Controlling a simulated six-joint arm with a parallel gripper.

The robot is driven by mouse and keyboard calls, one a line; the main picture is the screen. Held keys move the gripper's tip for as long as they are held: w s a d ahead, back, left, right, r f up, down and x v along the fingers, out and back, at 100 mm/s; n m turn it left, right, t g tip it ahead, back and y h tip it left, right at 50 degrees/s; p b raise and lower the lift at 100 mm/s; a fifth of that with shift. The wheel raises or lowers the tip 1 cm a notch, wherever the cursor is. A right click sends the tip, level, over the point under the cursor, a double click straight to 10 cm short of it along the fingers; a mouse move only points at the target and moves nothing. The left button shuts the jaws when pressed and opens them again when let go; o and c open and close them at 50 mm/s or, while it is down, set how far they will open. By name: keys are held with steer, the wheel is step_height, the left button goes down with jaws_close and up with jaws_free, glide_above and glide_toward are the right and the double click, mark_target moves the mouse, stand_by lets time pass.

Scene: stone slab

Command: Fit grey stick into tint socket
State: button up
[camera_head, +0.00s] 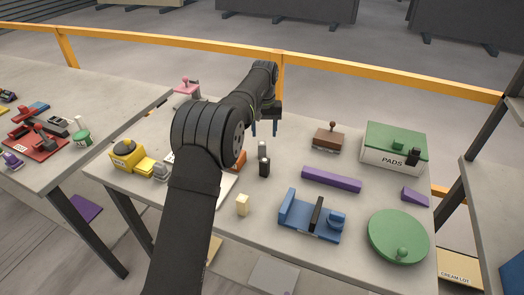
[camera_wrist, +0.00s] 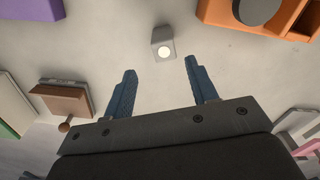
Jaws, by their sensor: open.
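A small grey upright block with a pale round top (camera_wrist: 163,42), likely the grey stick, stands on the slab just beyond my fingertips in the wrist view. In the head view, small dark upright shapes with a pale spot (camera_head: 264,167) stand just in front of my gripper (camera_head: 264,129). My gripper is open and empty, its two blue fingers (camera_wrist: 160,67) apart, with nothing between them. An orange piece (camera_wrist: 222,12) with a dark round part and a recess is at upper right; in the head view my arm partly hides it (camera_head: 240,159). No tint label is legible, so I cannot tell the socket.
A brown block with a knob (camera_head: 328,139), purple bar (camera_head: 331,180) and blue fixture (camera_head: 309,222) stand to the right. A green-topped PADS box (camera_head: 393,160) and green disc (camera_head: 385,238) are further right. A cream block (camera_head: 242,205) stands nearer. Bare slab surrounds the grey block.

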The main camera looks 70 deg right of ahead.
mark_target(262, 143)
steer(key=shift+w+a+f, duration=0.1)
steer(key=shift+a+f, duration=0.05)
steer(key=shift+f, duration=0.9)
steer(key=shift+w+a+f, duration=0.1)
steer(key=shift+a+f, duration=0.05)
steer(key=shift+f, duration=0.95)
steer(key=shift+w+a+f, duration=0.1)
steer(key=shift+a+f, duration=0.05)
steer(key=shift+f, duration=0.9)
jaws_close()
steer(key=shift+r, duration=0.15)
